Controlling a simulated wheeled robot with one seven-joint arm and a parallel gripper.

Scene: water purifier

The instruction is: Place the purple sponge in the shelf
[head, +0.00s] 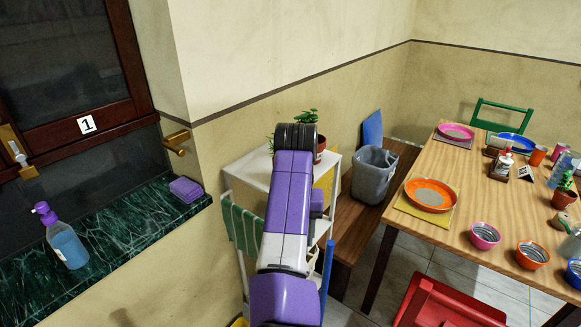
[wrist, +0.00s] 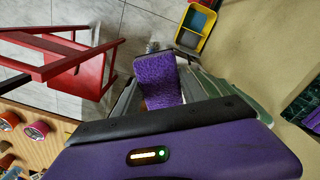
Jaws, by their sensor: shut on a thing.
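A purple, rough-textured sponge (wrist: 160,82) is in my gripper (wrist: 163,92) in the wrist view, gripped between the two fingers with its far end sticking out past them. In the head view my purple arm hides the gripper and the held sponge. The white shelf (head: 250,168) stands against the wall behind my arm in the head view, with plants on its top; my arm hides much of its front. A second purple sponge-like block (head: 186,189) lies on the green marble sill at the left; a purple corner shows at the wrist view's right edge (wrist: 313,121).
A spray bottle (head: 64,240) stands on the sill (head: 120,228). A grey bin (head: 373,173) sits on the wooden bench. The dining table (head: 440,165) with dishes and a red chair (head: 450,305) fill the right. A yellow tray (wrist: 190,42) lies low near the wall.

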